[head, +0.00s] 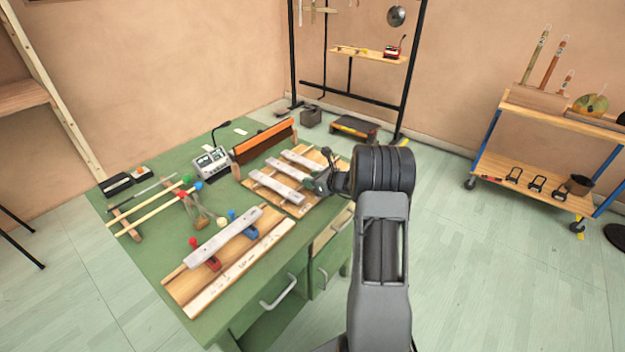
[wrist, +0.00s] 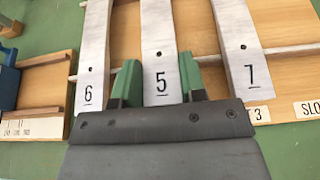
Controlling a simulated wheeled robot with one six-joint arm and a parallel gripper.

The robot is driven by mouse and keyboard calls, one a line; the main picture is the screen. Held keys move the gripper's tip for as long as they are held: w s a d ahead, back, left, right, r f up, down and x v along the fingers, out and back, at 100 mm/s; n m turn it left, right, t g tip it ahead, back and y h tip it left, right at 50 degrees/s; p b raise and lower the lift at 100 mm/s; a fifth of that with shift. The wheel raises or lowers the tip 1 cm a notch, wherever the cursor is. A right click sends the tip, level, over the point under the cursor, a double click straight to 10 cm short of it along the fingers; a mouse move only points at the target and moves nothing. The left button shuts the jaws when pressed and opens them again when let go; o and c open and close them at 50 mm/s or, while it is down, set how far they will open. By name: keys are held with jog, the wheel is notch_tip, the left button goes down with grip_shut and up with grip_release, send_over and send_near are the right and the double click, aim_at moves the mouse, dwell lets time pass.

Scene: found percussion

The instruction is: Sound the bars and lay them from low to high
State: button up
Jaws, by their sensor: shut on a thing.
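My gripper (head: 322,183) is at the right end of the slotted board (head: 292,207). In the wrist view its green fingers (wrist: 158,88) stand on both sides of bar 5 (wrist: 160,50), shut on its numbered end. Bar 6 (wrist: 92,50) lies to its left and bar 7 (wrist: 240,45) to its right, both across thin rails. I cannot tell whether bar 5 is lifted off the rails. Another grey bar (head: 225,235) rests on red and blue supports on the front board (head: 186,287). The gripper hides part of the slot labels.
Mallets (head: 155,205) with coloured heads lie at the bench's left. A meter box (head: 212,162) and an orange-topped panel (head: 264,143) stand behind the bars. The green bench (head: 135,255) has bare room at its left front. A shelf cart (head: 540,185) stands far right.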

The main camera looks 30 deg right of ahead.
jog(key=shift+f+b, duration=0.4)
jog(key=shift+f, duration=0.05)
dwell(0.5)
jog(key=o, duration=1.1)
jog(key=v, duration=1.3)
jog(key=shift+s+d+r, duration=0.1)
jog(key=shift+s+r, duration=0.2)
jog(key=s+a+n+g+p, duration=0.4)
jog(key=s+a+n+g, duration=0.65)
jog(key=n, duration=0.55)
jog(key=s+a+r+n+h+p, duration=0.2)
jog(key=s+a+r+n, duration=0.1)
jog(key=a+r+n, duration=0.1)
jog(key=s+a+r+n+t+h+p, duration=0.1)
jog(key=s+a+r+n+h+p, duration=0.1)
jog(key=r+n, duration=0.4)
jog(key=s+a+r+n+h+p, duration=0.1)
jog(key=s+a+r+n+p, duration=0.1)
jog(key=s+a+r+n, duration=0.2)
jog(key=shift+s+a+r+n+t+h, duration=0.1)
jog(key=shift+a+r+n+t+h, duration=0.15)
jog(key=shift+a+r, duration=0.45)
jog(key=shift+a+r+n+t+h, duration=0.15)
jog(key=shift+a+r+n, duration=0.2)
jog(key=shift+a, duration=0.5)
